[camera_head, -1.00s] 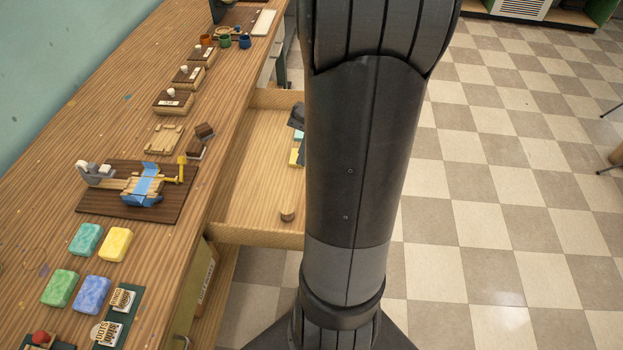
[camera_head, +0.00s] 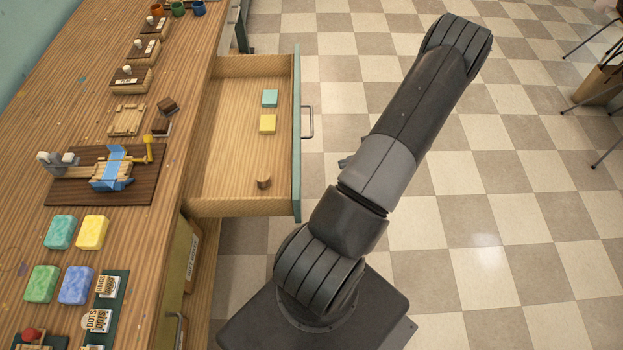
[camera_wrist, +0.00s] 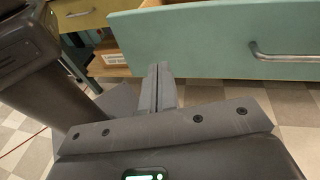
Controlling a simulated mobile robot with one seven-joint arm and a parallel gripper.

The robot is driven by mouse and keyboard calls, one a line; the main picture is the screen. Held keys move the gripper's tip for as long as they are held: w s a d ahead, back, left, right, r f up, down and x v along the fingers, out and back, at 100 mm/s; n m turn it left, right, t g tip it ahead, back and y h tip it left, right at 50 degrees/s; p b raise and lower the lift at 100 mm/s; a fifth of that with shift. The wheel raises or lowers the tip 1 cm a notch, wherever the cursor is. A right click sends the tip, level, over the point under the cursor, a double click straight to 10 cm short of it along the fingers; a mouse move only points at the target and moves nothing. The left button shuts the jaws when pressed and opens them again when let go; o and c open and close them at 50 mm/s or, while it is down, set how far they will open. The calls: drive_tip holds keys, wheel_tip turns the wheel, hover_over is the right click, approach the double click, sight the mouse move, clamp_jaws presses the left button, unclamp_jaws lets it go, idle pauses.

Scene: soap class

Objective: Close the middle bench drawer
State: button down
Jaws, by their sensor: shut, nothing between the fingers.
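The middle bench drawer (camera_head: 240,190) is pulled far out from the bench in the head view. Its green front (camera_head: 297,150) has a metal bar handle (camera_head: 308,122). Inside lie a teal block (camera_head: 270,98), a yellow block (camera_head: 267,124) and a small brown wooden piece (camera_head: 264,182). In the wrist view the green drawer front (camera_wrist: 200,45) fills the top, with the handle (camera_wrist: 285,53) at right. My gripper (camera_wrist: 162,72) is shut and empty, its tips at the front's lower part in the picture; I cannot tell whether they touch. In the head view my gripper is hidden behind my arm.
The bench top (camera_head: 95,130) holds soap bars (camera_head: 92,232), a dark board with a tool (camera_head: 105,175) and several stamp blocks (camera_head: 130,79). Checkered floor (camera_head: 500,180) is open to the right of the drawer. A chair (camera_head: 595,100) stands at far right.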

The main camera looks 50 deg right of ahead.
drive_tip(key=s+f+m+t, duration=0.3)
drive_tip(key=s+f+t, duration=0.1)
drive_tip(key=f, duration=0.1)
drive_tip(key=x, duration=1.3)
drive_tip(key=shift+w+f+h, duration=0.3)
drive_tip(key=shift+w+f, duration=0.2)
drive_tip(key=x, duration=3.3)
drive_tip(key=shift+w+a, duration=0.3)
drive_tip(key=shift+w+f, duration=0.1)
hover_over(250, 191)
